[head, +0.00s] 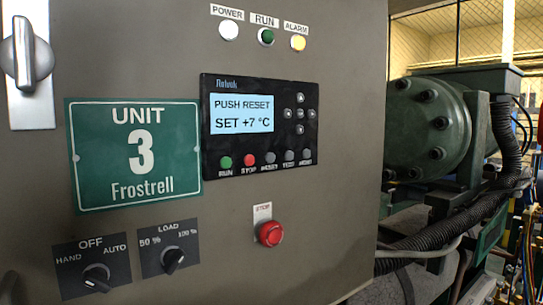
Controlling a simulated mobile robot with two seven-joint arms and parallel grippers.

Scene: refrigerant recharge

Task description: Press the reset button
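A black control panel (259,130) is set in the grey-brown cabinet door. Its lit display (241,114) reads "PUSH RESET" and "SET +7 °C". Below the display is a row of small round buttons: a green RUN button (226,162), a red STOP button (249,160) and three grey buttons. Nothing covers the row. Neither of my grippers shows in the head view.
A large red stop button (270,233) sticks out below the panel. Two rotary switches (96,278) (173,260) are at the lower left, and a door handle (25,55) is at the upper left. Right of the cabinet stand a green compressor (430,125) and black hoses (440,235).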

